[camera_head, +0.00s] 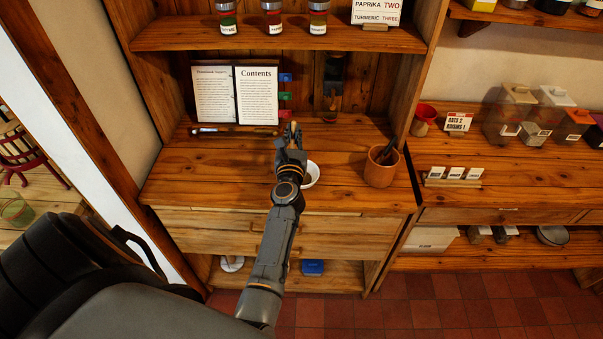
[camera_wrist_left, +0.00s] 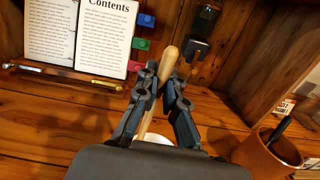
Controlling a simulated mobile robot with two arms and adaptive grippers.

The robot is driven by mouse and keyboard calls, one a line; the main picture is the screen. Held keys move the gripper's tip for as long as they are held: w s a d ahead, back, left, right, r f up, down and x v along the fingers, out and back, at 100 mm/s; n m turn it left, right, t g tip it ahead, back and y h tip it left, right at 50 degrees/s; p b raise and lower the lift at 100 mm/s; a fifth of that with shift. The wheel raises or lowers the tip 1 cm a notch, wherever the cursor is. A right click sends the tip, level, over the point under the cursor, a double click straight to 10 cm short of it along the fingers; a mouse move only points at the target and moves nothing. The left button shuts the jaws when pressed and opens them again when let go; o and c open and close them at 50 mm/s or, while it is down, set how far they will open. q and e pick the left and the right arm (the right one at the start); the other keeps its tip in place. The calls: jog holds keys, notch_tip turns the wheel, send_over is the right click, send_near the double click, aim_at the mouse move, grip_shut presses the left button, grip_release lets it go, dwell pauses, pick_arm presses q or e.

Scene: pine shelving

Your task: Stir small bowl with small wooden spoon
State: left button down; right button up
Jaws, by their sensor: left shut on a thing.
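The small white bowl (camera_head: 312,174) stands on the wooden counter, partly hidden behind my left gripper. Its rim shows low in the left wrist view (camera_wrist_left: 155,138). My left gripper (camera_head: 292,140) is shut on the small wooden spoon (camera_wrist_left: 168,62), whose pale handle sticks up between the fingers. In the left wrist view the left gripper (camera_wrist_left: 160,100) has one finger on each side of the handle. The spoon's lower end is hidden by the gripper, so I cannot tell whether it touches the bowl. My right gripper is not in view.
An open recipe book (camera_head: 236,96) stands at the back of the counter, with a thin rod lying before it. A brown pot (camera_head: 380,168) with a dark utensil stands to the right. Spice jars (camera_head: 272,18) line the shelf above. The counter's left part is clear.

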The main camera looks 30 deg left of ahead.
pick_arm(q)
notch_tip(320, 180, up, 6)
jog(key=d+p, duration=0.1)
jog(key=d, duration=0.1)
jog(key=shift+w+d, duration=0.3)
jog(key=shift+w, duration=0.05)
jog(key=shift+r, duration=0.1)
dwell(0.7)
jog(key=s+d+f+m+t+h+b, duration=0.1)
jog(key=s+d+f+m+h+b, duration=0.1)
jog(key=s+d, duration=0.4)
jog(key=s+d+f+m+h+b, duration=0.2)
jog(key=s+d+f+h+b, duration=0.2)
jog(key=s, duration=0.5)
jog(key=s+d+f+m+t+h+b, duration=0.1)
jog(key=s+d+f+h+b, duration=0.2)
jog(key=s+d+b, duration=0.4)
jog(key=shift+s+d+f+m+t+h, duration=0.3)
jog(key=shift+s+d+f+m, duration=0.1)
jog(key=shift+s+d+f, duration=0.25)
